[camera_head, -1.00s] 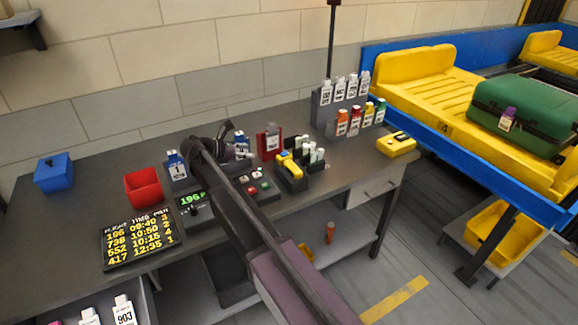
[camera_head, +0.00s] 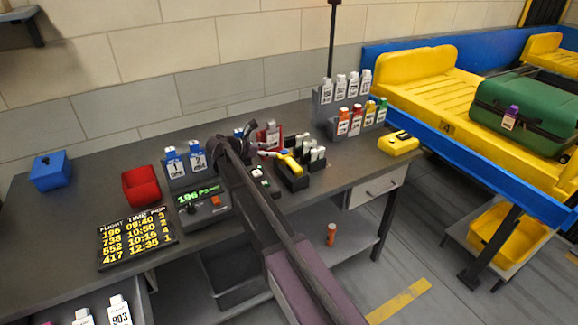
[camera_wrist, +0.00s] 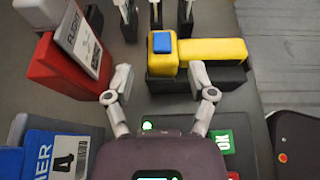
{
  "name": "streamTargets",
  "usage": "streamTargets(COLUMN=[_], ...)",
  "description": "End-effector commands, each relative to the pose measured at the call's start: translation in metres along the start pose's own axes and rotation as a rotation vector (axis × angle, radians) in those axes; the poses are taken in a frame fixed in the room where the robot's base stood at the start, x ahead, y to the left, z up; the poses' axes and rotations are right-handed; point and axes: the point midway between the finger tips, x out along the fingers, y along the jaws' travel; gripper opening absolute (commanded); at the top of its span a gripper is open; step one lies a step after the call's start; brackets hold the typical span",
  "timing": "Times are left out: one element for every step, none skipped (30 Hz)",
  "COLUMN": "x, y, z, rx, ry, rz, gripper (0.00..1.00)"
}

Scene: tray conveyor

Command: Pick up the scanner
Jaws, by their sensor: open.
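The scanner is a yellow hand-held device with a blue button, lying in a black cradle on the grey desk. In the head view the scanner (camera_head: 291,163) is right of the end of my arm, which partly covers the area beside it. In the wrist view the scanner (camera_wrist: 212,50) is just ahead, from the middle to the right. My gripper (camera_wrist: 161,82) is open and empty, its two fingers apart on the near side of the scanner. The right fingertip appears close to the black cradle (camera_wrist: 168,84); I cannot tell if they touch.
A red tag holder (camera_wrist: 68,68) stands left of my gripper and a blue tag holder (camera_wrist: 40,150) nearer left. Black slots with pale-topped items (camera_head: 316,156) adjoin the scanner. A display box (camera_head: 203,202) stands nearer.

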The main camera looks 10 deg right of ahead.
Motion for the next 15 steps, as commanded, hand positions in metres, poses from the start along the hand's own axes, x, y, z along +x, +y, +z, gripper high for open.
streamTargets(x=[0.001,0.001,0.001,0.001,0.001,0.001,0.001,0.001,0.001,0.002,0.002,0.004,0.006,0.008,0.011], y=[0.0,0.0,0.0,0.0,0.0,0.0,0.0,0.0,0.0,0.0,0.0,-0.001,-0.001,-0.001,-0.001], z=[0.0,0.0,0.0,0.0,0.0,0.0,0.001,0.001,0.0,0.0,0.0,0.0,-0.001,-0.001,-0.001], rx=[0.0,0.0,0.0,0.0,0.0,0.0,0.0,0.0,0.0,0.0,0.001,0.001,0.001,0.001,0.001], ry=[0.0,0.0,0.0,0.0,0.0,0.0,0.0,0.0,0.0,0.0,0.0,0.0,0.0,0.0,0.0], rz=[0.0,0.0,0.0,0.0,0.0,0.0,0.0,0.0,-0.001,-0.001,-0.001,-0.001,-0.001,-0.002,-0.002], gripper=[0.71,0.71,0.71,0.71,0.71,0.71,0.71,0.71,0.71,0.71,0.71,0.71,0.71,0.71,0.71])
